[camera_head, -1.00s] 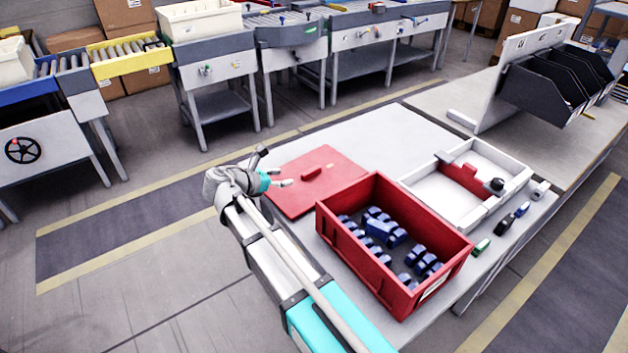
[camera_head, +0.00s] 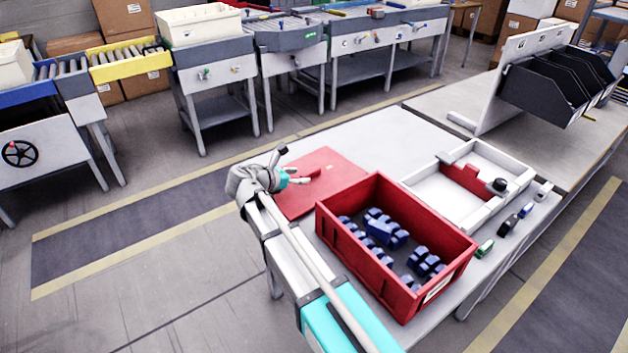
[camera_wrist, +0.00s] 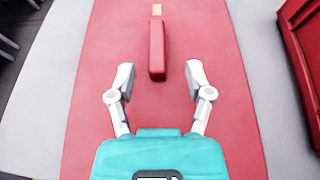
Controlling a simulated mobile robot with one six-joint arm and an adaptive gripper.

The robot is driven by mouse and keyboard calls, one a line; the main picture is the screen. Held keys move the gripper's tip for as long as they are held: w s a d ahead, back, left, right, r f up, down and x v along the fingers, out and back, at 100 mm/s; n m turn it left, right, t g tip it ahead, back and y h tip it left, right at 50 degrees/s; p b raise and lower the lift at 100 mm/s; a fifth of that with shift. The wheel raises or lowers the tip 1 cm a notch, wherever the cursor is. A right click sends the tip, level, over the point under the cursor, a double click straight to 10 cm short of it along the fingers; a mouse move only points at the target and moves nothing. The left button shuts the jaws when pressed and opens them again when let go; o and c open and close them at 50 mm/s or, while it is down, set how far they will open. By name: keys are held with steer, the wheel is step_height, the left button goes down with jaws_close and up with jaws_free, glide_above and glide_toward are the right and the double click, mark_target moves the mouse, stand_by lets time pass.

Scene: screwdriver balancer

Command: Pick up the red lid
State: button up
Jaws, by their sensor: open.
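The red lid (camera_head: 335,169) lies flat on the light table, left of the red crate, in the head view. It also fills the middle of the wrist view (camera_wrist: 205,40), with its raised red handle bar (camera_wrist: 156,52) upright in the picture. My gripper (camera_head: 301,176) is over the left part of the lid, close to the handle. In the wrist view my gripper (camera_wrist: 158,80) is open and empty. Its two fingers stand apart on either side of the handle's near end, which lies roughly centred between them. I cannot tell the exact height above the lid.
The red crate (camera_head: 338,226) with several blue parts stands right of the lid; its wall shows at the wrist view's right edge (camera_wrist: 296,50). A white tray (camera_head: 424,188) and small tools lie further right. The table (camera_head: 385,130) behind the lid is clear.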

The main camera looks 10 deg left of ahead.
mark_target(308, 172)
steer(key=shift+r+b+x, duration=0.15)
steer(key=shift+b+x, duration=0.2)
steer(key=shift+x, duration=0.9)
steer(key=shift+r+b+x, duration=0.1)
steer(key=shift+b+x, duration=0.25)
steer(key=shift+x, duration=0.9)
steer(key=shift+w, duration=0.15)
jaws_close()
